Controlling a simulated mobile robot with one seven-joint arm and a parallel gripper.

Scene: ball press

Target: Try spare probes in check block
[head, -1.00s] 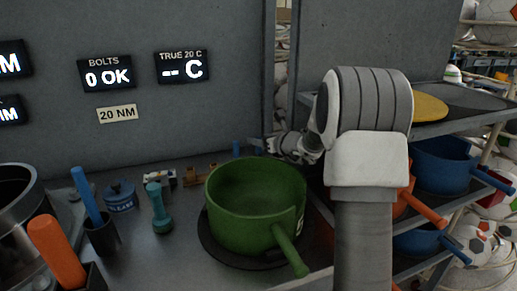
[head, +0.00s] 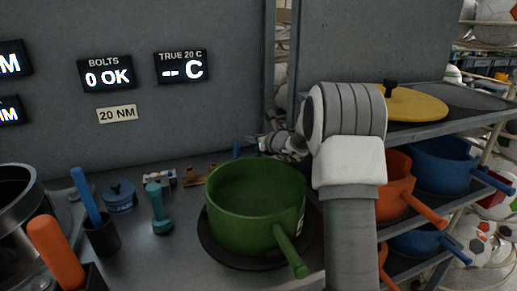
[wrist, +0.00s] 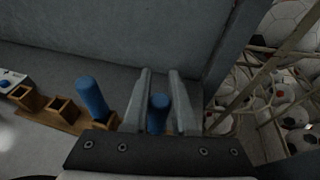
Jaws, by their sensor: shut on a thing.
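My gripper (wrist: 160,73) is shut on a blue probe (wrist: 158,113), whose rounded blue end shows between the two fingers in the wrist view. A second blue probe (wrist: 93,97) stands in a brown rack (wrist: 72,125), left of my gripper; it also shows behind the green pot in the head view (head: 237,149). Two square sockets in the rack look empty. A white block with a blue spot (wrist: 12,82) is at the rack's left end. I cannot tell whether it is the check block. In the head view the green pot and my arm partly hide my gripper (head: 268,144).
A green pot (head: 255,215) stands on a dark round plate, its handle toward me. Blue (head: 85,195) and orange (head: 55,250) handles stand in holders at left. A teal dumbbell-shaped thing (head: 156,208) is nearby. Shelves at right hold pots and a yellow lid (head: 412,103).

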